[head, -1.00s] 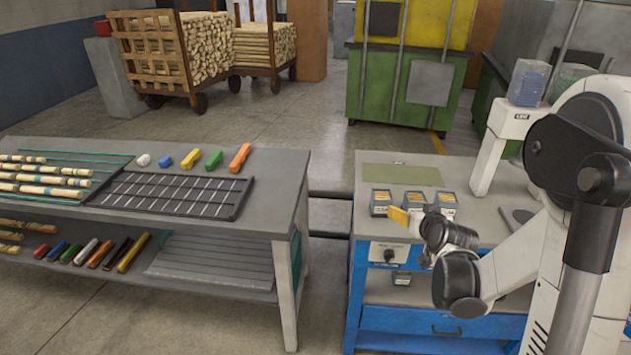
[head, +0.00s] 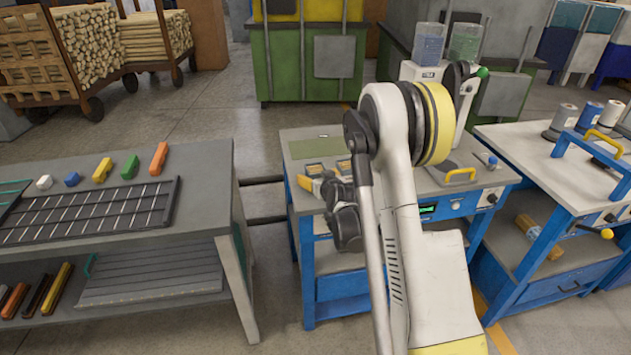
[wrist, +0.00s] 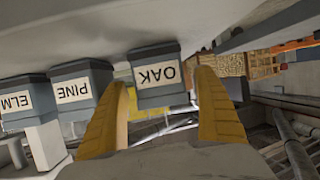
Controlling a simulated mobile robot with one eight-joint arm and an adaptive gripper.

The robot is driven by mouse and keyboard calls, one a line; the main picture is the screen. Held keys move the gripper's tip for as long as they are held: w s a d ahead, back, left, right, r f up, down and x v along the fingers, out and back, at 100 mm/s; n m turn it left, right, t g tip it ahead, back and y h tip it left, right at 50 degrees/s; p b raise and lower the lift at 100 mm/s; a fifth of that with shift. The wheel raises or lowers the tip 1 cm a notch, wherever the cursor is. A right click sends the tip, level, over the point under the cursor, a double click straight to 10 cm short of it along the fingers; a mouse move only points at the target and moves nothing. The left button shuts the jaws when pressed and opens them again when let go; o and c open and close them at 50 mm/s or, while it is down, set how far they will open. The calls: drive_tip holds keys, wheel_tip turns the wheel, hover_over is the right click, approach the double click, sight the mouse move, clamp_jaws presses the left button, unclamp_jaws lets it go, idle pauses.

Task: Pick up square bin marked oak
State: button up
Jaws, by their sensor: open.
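The square bin marked OAK (wrist: 158,76) is grey with a white label, upside down in the wrist view. It shows between the tips of my gripper's two yellow fingers (wrist: 163,79), which are spread and empty. Contact cannot be told. The PINE bin (wrist: 80,90) and ELM bin (wrist: 25,101) stand beside it to the left. In the head view, the leftmost bin (head: 316,169), matching OAK by order, stands on the blue-framed bench (head: 296,152). My gripper (head: 308,183) is at its front. My arm hides the bins farther right.
A green mat (head: 315,146) lies behind the bins. A grey table (head: 205,185) with colored blocks stands left across a gap. Another bench (head: 520,150) stands at right.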

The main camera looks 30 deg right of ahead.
drive_tip(key=shift+x, duration=0.85)
drive_tip(key=c, duration=1.4)
